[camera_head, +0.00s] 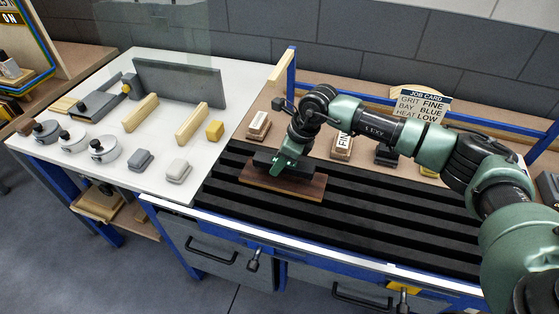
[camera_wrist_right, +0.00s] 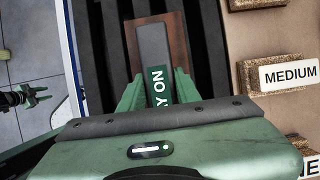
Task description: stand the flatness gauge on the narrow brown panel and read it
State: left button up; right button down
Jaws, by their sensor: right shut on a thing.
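The narrow brown panel (camera_head: 258,180) lies on the black slatted bed (camera_head: 350,215), and its far part shows in the wrist view (camera_wrist_right: 178,35). My right gripper (camera_head: 283,166) is over the panel, shut on the dark grey flatness gauge (camera_wrist_right: 153,45). The gauge lies lengthwise along the panel, at or just above its top; I cannot tell whether they touch. A green label on it shows "Y ON", partly hidden; no reading is visible. My left gripper (camera_wrist_right: 38,97) shows small at the left of the wrist view, its green fingers apart and empty.
Labelled blocks (camera_head: 258,126) stand on the brown ledge behind the bed, with a job card (camera_head: 420,104). The white table (camera_head: 110,170) at left holds round tools, wooden bars and small blocks. The bed right of the panel is clear.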

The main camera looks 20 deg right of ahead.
jog(key=shift+f+b, duration=0.4)
jog(key=shift+f, duration=0.4)
jog(key=shift+f+b, duration=0.15)
jog(key=shift+b, duration=0.2)
dwell(0.4)
jog(key=c, duration=0.9)
grip_release()
